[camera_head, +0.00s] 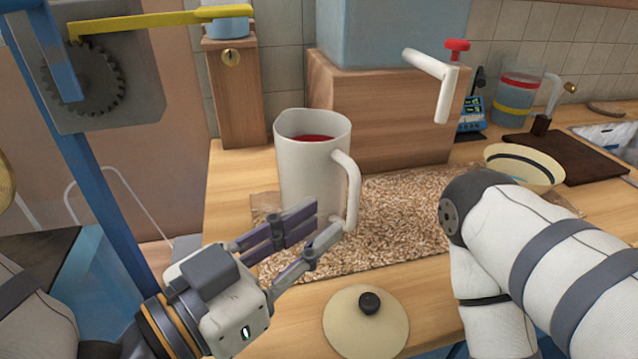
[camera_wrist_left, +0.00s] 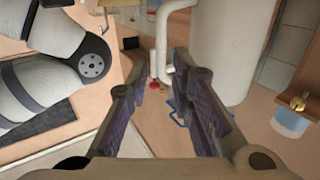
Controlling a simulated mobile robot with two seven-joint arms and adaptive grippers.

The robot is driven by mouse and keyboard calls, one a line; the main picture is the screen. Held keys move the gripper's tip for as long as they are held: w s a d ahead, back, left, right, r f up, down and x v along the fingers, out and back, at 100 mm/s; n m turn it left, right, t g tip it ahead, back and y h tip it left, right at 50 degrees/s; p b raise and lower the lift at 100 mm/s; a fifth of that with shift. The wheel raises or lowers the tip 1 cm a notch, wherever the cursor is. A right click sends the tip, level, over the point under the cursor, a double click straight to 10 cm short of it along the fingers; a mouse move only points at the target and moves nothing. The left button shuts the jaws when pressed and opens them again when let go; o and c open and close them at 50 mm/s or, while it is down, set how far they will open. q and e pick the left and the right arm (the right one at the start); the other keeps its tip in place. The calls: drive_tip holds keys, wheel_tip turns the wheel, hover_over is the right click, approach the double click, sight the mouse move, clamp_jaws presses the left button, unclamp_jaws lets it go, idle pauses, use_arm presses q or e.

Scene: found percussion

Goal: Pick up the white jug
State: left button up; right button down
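The white jug (camera_head: 303,175) stands upright on the counter in front of the wooden box, with something red inside. Its handle (camera_head: 352,185) faces right. My left gripper (camera_head: 328,225) is open and empty, in front of the jug's lower part, with its fingers pointing toward the handle. In the left wrist view, the jug (camera_wrist_left: 228,45) is just beyond the right-hand finger, and the handle (camera_wrist_left: 161,40) shows in the gap between the fingers (camera_wrist_left: 165,85). I cannot tell whether a finger touches the jug. My right arm is at the right, but its gripper is not in view.
A round cream lid (camera_head: 366,328) with a black knob lies at the counter's front. A speckled mat (camera_head: 400,215) lies beside the jug. A wooden box (camera_head: 385,115) with a white spout (camera_head: 437,75) stands behind. A cream bowl (camera_head: 525,165) is at right, by a dark board (camera_head: 575,160).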

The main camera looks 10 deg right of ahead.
sight(350, 201)
use_arm(q)
drive_tip(key=p+x, duration=0.1)
drive_tip(key=x, duration=0.6)
drive_tip(key=shift+w, duration=0.1)
drive_tip(key=shift+w+d, duration=0.25)
drive_tip(key=shift+d, duration=0.05)
clamp_jaws()
drive_tip(key=shift+r, duration=0.1)
